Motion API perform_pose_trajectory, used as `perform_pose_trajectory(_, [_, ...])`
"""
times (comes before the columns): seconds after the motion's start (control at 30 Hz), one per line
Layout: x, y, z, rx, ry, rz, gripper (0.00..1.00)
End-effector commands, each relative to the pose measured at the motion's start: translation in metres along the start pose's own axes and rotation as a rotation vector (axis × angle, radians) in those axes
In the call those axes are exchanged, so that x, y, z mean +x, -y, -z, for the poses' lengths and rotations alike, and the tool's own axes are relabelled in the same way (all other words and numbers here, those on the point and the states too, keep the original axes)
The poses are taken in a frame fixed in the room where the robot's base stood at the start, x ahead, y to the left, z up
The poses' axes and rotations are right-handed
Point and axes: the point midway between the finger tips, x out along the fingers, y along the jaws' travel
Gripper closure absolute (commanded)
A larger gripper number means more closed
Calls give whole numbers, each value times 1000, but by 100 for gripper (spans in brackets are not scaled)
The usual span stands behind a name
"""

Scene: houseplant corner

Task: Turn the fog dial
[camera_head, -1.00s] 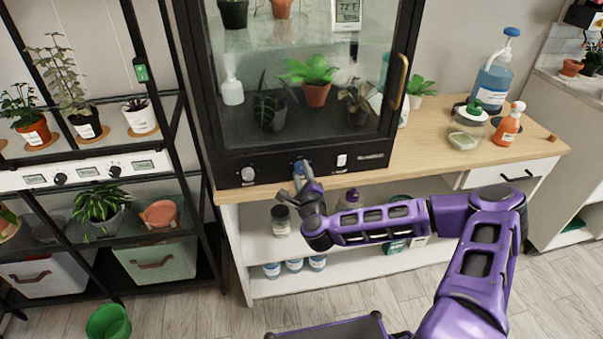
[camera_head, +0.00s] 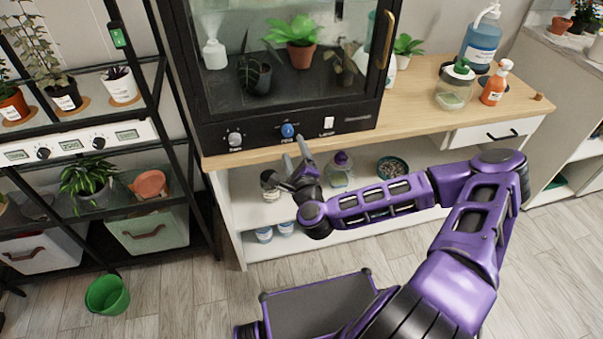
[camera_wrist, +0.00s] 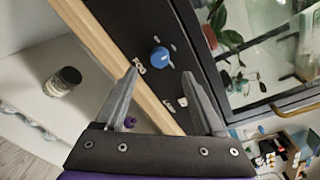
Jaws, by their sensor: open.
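The blue dial (camera_head: 288,130) sits in the middle of the black panel below the glass cabinet's door. The small labels are too blurred to read surely; I take this one as the fog dial. In the wrist view the blue dial (camera_wrist: 160,57) shows ahead, between and beyond the fingertips. My gripper (camera_head: 295,152) is in front of and just below the panel. In the wrist view my gripper (camera_wrist: 160,74) has its two fingers spread wide with nothing between them. The fingers look apart from the dial.
A grey-white knob (camera_head: 235,138) is left of the dial and a white switch (camera_head: 328,125) is right of it. The wooden tabletop edge (camera_head: 400,133) runs below the panel. A dark-lidded jar (camera_wrist: 63,82) stands on the shelf underneath. The cabinet door has a brass handle (camera_head: 384,40).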

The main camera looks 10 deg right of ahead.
Motion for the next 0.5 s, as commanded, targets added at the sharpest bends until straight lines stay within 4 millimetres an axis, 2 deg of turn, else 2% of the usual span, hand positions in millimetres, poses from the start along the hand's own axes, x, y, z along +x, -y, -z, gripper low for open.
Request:
perform_pose_trajectory(0.1, [-31, -1, 0, 2, -1, -4, 29])
perform_pose_trajectory(0.3, [-77, 0, 0, 3, -2, -3, 29])
perform_pose_trajectory(0.33, [-80, 5, -3, 1, -3, -2, 29])
perform_pose_trajectory(0.5, [-95, 3, -1, 0, -3, -1, 29])
